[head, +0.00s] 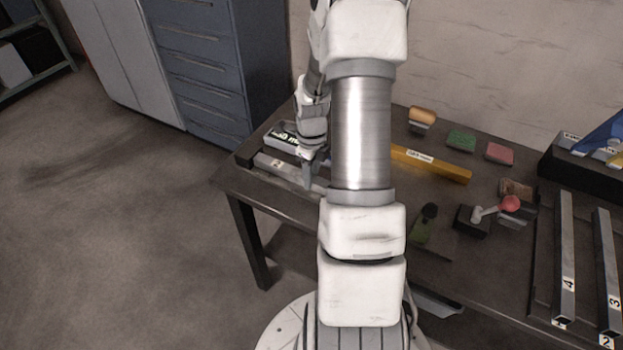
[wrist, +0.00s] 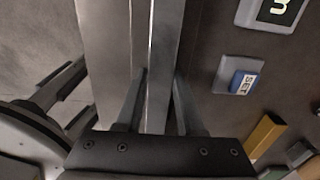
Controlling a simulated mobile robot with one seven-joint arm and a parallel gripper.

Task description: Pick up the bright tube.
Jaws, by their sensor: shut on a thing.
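A pale metallic square tube (head: 275,163), marked with a label that looks like "2", lies along the left end of the table. In the wrist view the bright tube (wrist: 160,50) runs from the top edge down between the fingers. My gripper (head: 308,182) is at the tube's near right part, pointing down; in the wrist view my gripper (wrist: 157,100) has a finger on each side of the tube and is shut on it. My arm hides the tube's right end in the head view. I cannot tell whether the tube is clear of its supports.
A yellow bar (head: 430,164) lies right of my arm.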

